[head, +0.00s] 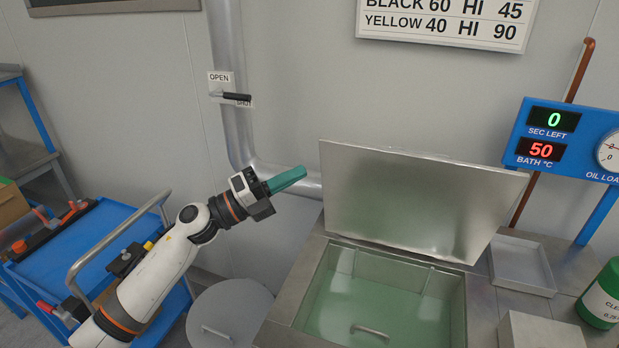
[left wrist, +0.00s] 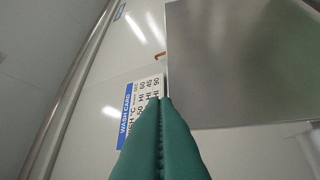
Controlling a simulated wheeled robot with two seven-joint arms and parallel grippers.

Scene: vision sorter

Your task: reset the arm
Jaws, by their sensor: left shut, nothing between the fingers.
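My left arm (head: 160,270) comes in from the lower left. My left gripper (head: 287,180) has teal fingers that are shut together with nothing between them. It is held in the air to the left of the raised bath lid (head: 425,200), pointing right and slightly up. The closed fingers also show in the left wrist view (left wrist: 160,140), with the metal lid (left wrist: 240,65) and the wash card (left wrist: 140,112) beyond them. My right gripper is in neither view.
The open bath (head: 385,300) holds greenish liquid. A display panel (head: 560,140) reads 0 seconds left and 50 °C. A valve handle (head: 237,97) is on the wall pipe. A blue cart (head: 85,245) stands left, a round lid (head: 230,310) below the gripper, and a green bottle (head: 603,295) right.

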